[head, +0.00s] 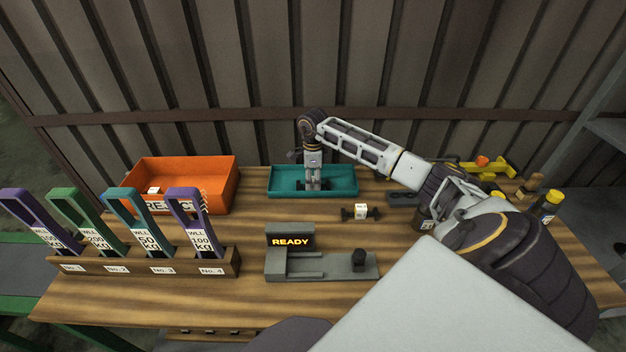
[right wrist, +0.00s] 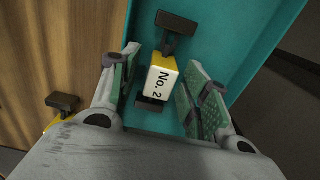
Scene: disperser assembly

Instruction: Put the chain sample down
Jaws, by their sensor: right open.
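The chain sample (right wrist: 162,78) is a small yellow block with a white "No. 2" label and dark end pieces. In the right wrist view it is in the teal tray, between the two fingers, with a gap visible on either side. My right gripper (head: 313,186) is open and points down into the teal tray (head: 283,191) in the head view. The tray also shows in the right wrist view (right wrist: 262,40). In the head view the fingers largely hide the sample. My left gripper is not in view.
An orange reject bin (head: 215,185) stands left, behind a rack (head: 140,264) of coloured handled gauges. A grey fixture (head: 320,268) reading "READY" is in front. Yellow-topped items (head: 551,199) stand far right.

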